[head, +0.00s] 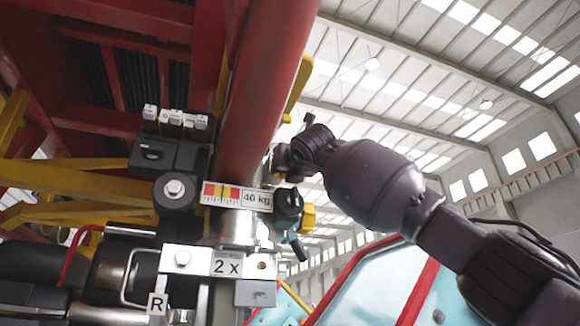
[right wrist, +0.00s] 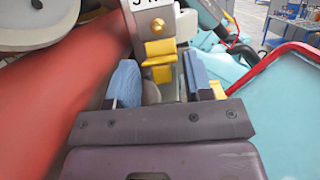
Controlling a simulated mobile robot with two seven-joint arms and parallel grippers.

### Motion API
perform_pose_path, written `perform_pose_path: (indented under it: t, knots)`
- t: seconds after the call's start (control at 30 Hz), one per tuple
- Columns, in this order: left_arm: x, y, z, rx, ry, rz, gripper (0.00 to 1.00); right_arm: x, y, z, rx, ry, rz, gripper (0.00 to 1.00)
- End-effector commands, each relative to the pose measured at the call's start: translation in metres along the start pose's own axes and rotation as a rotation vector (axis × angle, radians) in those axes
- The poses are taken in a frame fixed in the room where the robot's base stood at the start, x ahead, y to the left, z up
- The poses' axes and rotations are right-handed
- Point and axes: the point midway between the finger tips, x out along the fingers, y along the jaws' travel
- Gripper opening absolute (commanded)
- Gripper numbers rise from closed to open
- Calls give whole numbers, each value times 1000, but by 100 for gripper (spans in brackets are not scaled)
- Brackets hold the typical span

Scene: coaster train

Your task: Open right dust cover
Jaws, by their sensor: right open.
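In the right wrist view my right gripper (right wrist: 158,82) is open, with blue pads on its two fingers. A yellow block (right wrist: 160,50) lies just beyond and between the fingertips, below a brass screw on a pale plate. A round grey part shows between the pads; I cannot tell whether the fingers touch anything. In the head view my right arm reaches in from the right to the red column, and its fingers are hard to make out. I cannot tell for sure which part is the right dust cover. My left gripper is not in view.
A thick red column (head: 262,100) stands beside the arm. Below it are a "40 kg" scale label (head: 238,196), a "2 x" plate (head: 226,267) and an "R" tag (head: 157,303). A light-blue panel with red rails (head: 362,290) stands lower right. Open hall space lies behind.

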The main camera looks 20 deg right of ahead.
Motion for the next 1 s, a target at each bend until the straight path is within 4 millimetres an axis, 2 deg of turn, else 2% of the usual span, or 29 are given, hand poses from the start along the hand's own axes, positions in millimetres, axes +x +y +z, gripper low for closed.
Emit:
perform_pose_path:
  t: [0.17, 0.43, 0.7, 1.0]
  knots:
    - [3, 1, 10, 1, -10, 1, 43, -13, -1, -2, 1, 0, 1, 47]
    - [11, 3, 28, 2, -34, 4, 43, -55, -1, -4, -1, 0, 1, 47]
    - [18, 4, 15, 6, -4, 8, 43, -94, 0, -1, 1, -2, 1, 47]
    - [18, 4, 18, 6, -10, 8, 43, -108, -1, 1, 1, -2, 0, 47]
